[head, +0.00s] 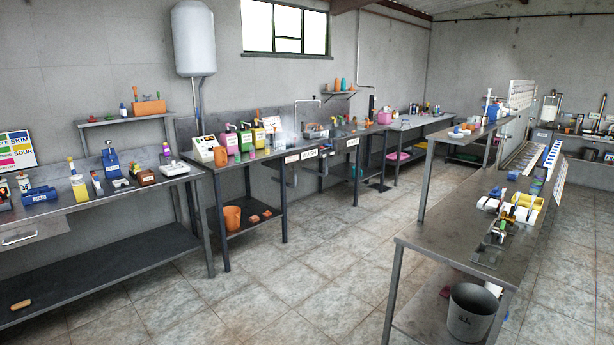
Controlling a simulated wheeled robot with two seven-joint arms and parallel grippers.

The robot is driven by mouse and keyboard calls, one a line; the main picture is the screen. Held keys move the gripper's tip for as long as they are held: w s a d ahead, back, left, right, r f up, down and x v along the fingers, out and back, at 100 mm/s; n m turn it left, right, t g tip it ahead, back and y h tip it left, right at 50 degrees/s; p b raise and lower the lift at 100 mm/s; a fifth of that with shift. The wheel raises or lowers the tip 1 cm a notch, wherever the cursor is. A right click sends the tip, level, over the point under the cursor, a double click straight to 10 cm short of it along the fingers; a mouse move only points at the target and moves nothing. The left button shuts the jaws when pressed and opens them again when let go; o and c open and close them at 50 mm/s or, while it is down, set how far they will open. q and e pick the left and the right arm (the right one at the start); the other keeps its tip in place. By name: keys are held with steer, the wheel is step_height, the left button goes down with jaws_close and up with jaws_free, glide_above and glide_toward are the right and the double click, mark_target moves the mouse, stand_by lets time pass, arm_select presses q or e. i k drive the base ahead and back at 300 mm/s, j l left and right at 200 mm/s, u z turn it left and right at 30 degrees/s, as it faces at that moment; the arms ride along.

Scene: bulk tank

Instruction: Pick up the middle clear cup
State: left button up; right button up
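I cannot make out the middle clear cup for certain. Some blurred clear shapes also show by the sink (316,132) on the back wall bench, too far off to name. Neither of my grippers is in view.
On the right-hand table, yellow trays (527,202) with tools stand behind the clear items. A grey bucket (472,312) sits on its lower shelf. The left bench (90,198) holds bottles and a blue caddy. The tiled floor (290,270) between is clear.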

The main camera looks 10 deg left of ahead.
mark_target(252, 150)
steer(key=i+j+u, duration=0.3)
steer(key=i, duration=1.1)
steer(key=i+j+u, duration=0.1)
steer(key=i+u, duration=0.2)
steer(key=i, duration=1.15)
